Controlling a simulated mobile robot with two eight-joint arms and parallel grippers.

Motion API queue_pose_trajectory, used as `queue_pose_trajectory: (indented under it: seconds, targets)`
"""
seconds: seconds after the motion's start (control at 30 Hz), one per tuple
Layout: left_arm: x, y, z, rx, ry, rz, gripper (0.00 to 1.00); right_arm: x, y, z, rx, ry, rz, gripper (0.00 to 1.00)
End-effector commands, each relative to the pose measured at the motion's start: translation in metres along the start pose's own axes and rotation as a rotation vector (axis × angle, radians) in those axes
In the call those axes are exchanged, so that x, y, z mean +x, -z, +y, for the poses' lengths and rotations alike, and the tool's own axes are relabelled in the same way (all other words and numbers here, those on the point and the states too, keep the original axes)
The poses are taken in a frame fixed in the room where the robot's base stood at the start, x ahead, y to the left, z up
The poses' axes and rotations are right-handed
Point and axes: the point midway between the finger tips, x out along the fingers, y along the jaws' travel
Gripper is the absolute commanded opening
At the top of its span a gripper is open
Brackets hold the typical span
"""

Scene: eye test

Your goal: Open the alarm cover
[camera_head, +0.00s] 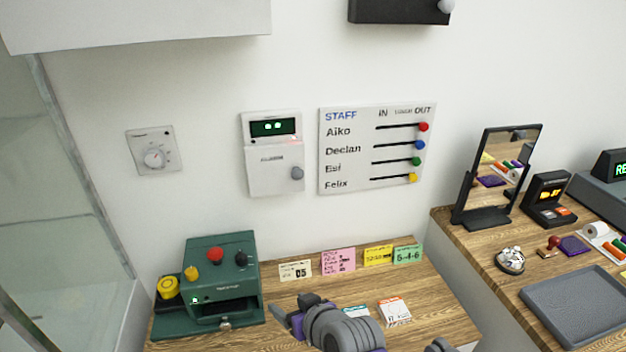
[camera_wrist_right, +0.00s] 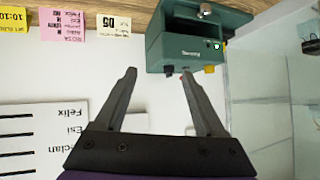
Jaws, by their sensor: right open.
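The alarm box is a white wall panel with a dark green-lit display (camera_head: 273,127). Its lower white cover (camera_head: 270,170) is closed, with a grey round knob (camera_head: 297,173) at its right side. In the head view my right gripper (camera_head: 288,312) is low over the desk, below the alarm box and well apart from it. In the right wrist view my right gripper (camera_wrist_right: 158,74) is open, with nothing between its fingers. I cannot make out the alarm cover in that view. My left gripper is not in view.
A staff board (camera_head: 375,150) with colored sliders hangs right of the alarm box, and a dial (camera_head: 154,151) hangs left. A green machine (camera_head: 210,290) stands on the wooden desk (camera_head: 285,285) at left. Notes line the back edge. A glass panel (camera_head: 60,180) bounds the left.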

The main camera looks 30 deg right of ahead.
Motion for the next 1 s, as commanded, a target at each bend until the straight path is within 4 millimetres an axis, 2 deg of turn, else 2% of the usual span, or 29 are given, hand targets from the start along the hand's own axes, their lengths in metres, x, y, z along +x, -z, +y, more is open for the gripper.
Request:
queue_pose_trajectory:
  seconds: [0.03,0.1,0.2,0.3,0.4,0.57,1.0]
  targets:
    - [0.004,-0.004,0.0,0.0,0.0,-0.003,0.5,0.011,0.037,0.006,0.025,-0.006,0.112,0.72]
    - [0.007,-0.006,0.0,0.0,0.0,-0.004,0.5,0.018,0.087,0.019,0.059,-0.035,0.273,0.72]
    - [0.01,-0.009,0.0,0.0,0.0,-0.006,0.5,0.02,0.141,0.044,0.109,-0.102,0.462,0.72]
    - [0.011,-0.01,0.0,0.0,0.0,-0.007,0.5,0.018,0.175,0.068,0.148,-0.174,0.587,0.72]
    - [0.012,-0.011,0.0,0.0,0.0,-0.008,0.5,0.015,0.191,0.083,0.172,-0.221,0.653,0.72]
    - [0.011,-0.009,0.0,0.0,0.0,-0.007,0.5,0.021,0.204,0.091,0.18,-0.24,0.678,0.72]
    - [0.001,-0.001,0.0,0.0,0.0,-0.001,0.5,0.078,0.249,0.111,0.179,-0.238,0.677,0.72]
